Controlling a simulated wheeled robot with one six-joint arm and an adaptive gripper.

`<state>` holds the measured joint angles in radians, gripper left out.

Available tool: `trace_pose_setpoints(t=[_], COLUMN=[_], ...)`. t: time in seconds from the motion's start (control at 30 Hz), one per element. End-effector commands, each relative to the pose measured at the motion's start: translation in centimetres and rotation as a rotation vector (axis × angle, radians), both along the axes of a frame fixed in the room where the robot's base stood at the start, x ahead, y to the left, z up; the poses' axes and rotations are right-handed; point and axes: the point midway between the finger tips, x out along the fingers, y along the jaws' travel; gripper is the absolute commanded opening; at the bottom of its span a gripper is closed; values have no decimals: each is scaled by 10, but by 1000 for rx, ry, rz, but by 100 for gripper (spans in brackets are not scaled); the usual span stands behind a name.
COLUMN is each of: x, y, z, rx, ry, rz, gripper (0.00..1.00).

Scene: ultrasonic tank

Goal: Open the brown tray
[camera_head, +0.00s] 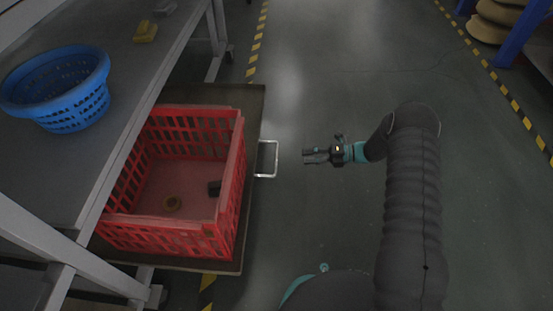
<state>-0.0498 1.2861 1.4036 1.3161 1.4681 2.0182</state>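The brown tray (254,104) is a flat, dark brown board under the workbench at the left, partly slid out past its edge. A pale metal handle (275,159) shaped like a squared loop sticks out from its right edge. A red slatted crate (238,185) stands on the tray and covers most of it. The far left part of the tray is hidden under the bench. My gripper (306,156) is to the right of the handle, pointing left at it, with a small gap to it. Its two fingers look apart, with nothing between them.
A blue basket (70,120) and a yellow item (145,32) are on the workbench (110,55). The floor (310,80) right of the tray is clear.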

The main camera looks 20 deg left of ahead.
Motion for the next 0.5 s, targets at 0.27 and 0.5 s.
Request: trace_pose_setpoints(t=[0.27, 0.5], x=[-13, -22], y=[48, 89], z=[-10, -19], rx=[0, 0], ry=[-2, -2], rz=[5, 5], gripper=[39, 39])
